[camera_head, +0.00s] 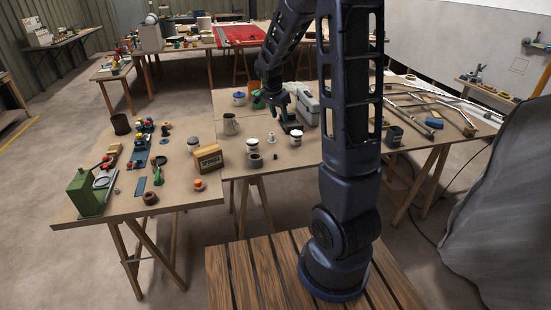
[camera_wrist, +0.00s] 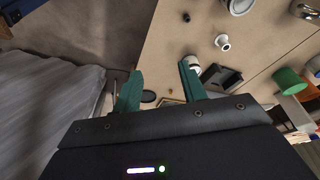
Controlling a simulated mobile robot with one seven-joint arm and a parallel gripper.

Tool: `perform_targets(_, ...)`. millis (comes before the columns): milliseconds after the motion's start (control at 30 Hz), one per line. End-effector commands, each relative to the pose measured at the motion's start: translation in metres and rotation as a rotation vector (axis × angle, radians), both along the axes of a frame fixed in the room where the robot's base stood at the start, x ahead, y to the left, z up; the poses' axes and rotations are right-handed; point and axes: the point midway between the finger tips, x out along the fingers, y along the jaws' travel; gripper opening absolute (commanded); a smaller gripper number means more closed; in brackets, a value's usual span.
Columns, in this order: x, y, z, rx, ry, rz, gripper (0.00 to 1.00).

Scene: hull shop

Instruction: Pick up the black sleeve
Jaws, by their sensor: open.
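Whether the piece is hollow is too small to tell.
White jars (camera_head: 253,146) (camera_head: 296,138) stand near the dark piece. A grey case (camera_head: 306,106) is beside my gripper. A black cup (camera_head: 394,136) stands at right. Bare tabletop surrounds the piece.

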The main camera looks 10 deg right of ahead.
Motion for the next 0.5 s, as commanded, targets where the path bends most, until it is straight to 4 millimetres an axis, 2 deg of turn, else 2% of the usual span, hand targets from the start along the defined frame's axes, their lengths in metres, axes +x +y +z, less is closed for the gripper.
perform_targets(33, 0.01, 0.003, -0.014, -0.009, 0.006, -0.025, 0.42)
perform_targets(200, 0.039, 0.012, -0.053, -0.035, -0.004, -0.127, 0.42)
perform_targets(500, 0.081, 0.027, -0.128, -0.085, -0.032, -0.288, 0.42)
